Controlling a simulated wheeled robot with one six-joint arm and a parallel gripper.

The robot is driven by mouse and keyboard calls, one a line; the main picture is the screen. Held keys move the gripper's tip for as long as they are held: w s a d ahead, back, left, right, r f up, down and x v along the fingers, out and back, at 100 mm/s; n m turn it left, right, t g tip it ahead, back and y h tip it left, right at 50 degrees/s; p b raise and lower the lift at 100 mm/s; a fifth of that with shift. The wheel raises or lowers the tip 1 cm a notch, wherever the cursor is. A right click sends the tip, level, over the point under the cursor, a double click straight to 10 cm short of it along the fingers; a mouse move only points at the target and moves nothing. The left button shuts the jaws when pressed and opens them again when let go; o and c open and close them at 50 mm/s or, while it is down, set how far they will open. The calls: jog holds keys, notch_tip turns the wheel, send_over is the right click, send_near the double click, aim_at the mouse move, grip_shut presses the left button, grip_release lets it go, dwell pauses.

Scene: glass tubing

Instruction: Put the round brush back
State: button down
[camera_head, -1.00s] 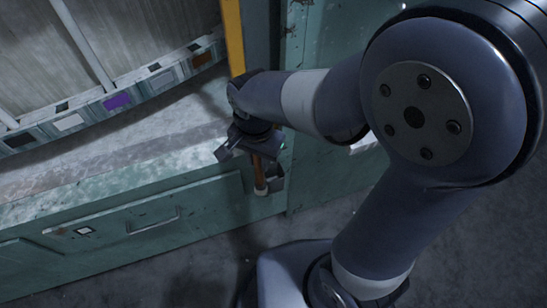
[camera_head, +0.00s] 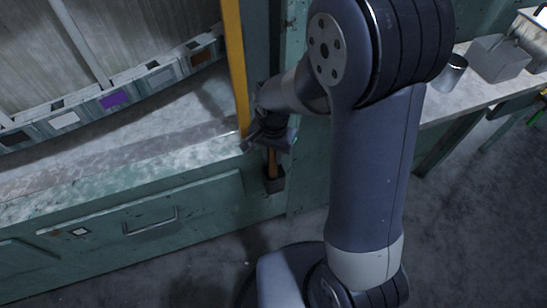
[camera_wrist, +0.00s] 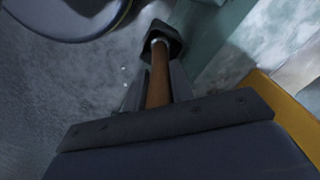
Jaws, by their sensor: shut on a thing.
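The round brush shows as a brown wooden handle (camera_head: 271,163) pointing down from my gripper (camera_head: 268,145). My gripper is shut on this handle. In the wrist view the handle (camera_wrist: 158,82) runs between the two fingers of my gripper (camera_wrist: 156,92), with a pale ring at its far end. A small dark holder (camera_head: 274,184) sits on the green cabinet front. The brush's lower end is at the mouth of this holder (camera_wrist: 170,36) and looks to be inside it. The brush head is hidden, so I cannot tell how deep it sits.
A yellow post (camera_head: 235,65) stands close to the left of my gripper. The green cabinet (camera_head: 160,210) has a drawer with a handle. A side bench (camera_head: 455,103) at right carries a metal cup (camera_head: 451,73) and a grey box (camera_head: 499,58).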

jog(key=shift+f, duration=0.95)
jog(key=shift+w+d+f, duration=0.1)
jog(key=shift+w+f, duration=0.1)
jog(key=shift+f, duration=0.2)
jog(key=shift+f+b, duration=0.15)
jog(key=shift+b, duration=0.2)
jog(key=c, duration=1.2)
grip_release()
notch_tip(320, 180, up, 12)
jog(key=p, duration=0.3)
jog(key=shift+r, duration=0.25)
